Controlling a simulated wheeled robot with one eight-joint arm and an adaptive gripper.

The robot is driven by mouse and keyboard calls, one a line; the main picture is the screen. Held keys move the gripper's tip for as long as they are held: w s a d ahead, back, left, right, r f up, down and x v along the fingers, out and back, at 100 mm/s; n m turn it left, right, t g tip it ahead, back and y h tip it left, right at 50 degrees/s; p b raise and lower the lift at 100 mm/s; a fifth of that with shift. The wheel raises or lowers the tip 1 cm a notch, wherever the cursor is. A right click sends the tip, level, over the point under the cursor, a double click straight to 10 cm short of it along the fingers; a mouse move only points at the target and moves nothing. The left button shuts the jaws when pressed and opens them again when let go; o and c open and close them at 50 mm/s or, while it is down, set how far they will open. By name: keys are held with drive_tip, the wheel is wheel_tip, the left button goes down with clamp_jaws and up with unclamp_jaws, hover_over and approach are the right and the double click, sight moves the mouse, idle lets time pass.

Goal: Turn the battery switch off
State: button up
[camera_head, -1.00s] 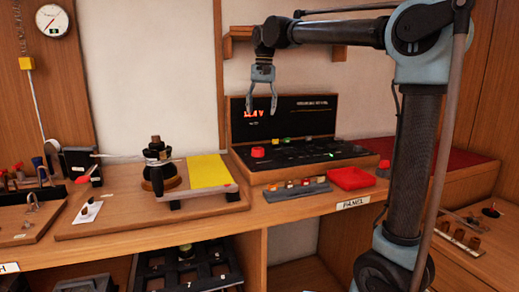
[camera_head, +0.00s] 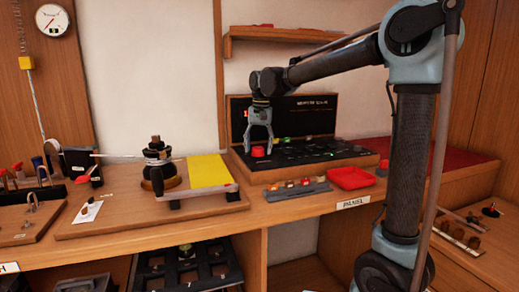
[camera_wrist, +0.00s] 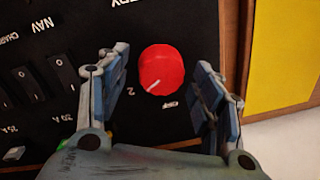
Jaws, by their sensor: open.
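The battery switch is a round red knob (camera_wrist: 161,70) with a white pointer line, on a black panel (camera_wrist: 45,95). In the wrist view its pointer aims to the lower left, and lettering stands around it, partly hidden. In the head view the red knob (camera_head: 258,152) sits at the left end of the panel. My gripper (camera_head: 258,149) is open above the knob and points down. In the wrist view its fingers (camera_wrist: 160,85) stand on both sides of the knob, apart from it. I cannot tell how far above it they are.
Black rocker switches (camera_wrist: 60,65) lie beside the knob on the panel. A grey strip of coloured parts (camera_head: 297,189) and a red tray (camera_head: 351,178) stand in front. A yellow sheet (camera_head: 208,171) on a raised board and a black winch-like device (camera_head: 158,165) are to the left.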

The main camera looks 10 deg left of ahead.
drive_tip(key=shift+f, duration=0.25)
drive_tip(key=c, duration=1.1)
drive_tip(key=shift+o, duration=0.2)
drive_tip(key=shift+n, duration=0.4)
drive_tip(key=n, duration=1.1)
drive_tip(key=shift+g, duration=0.3)
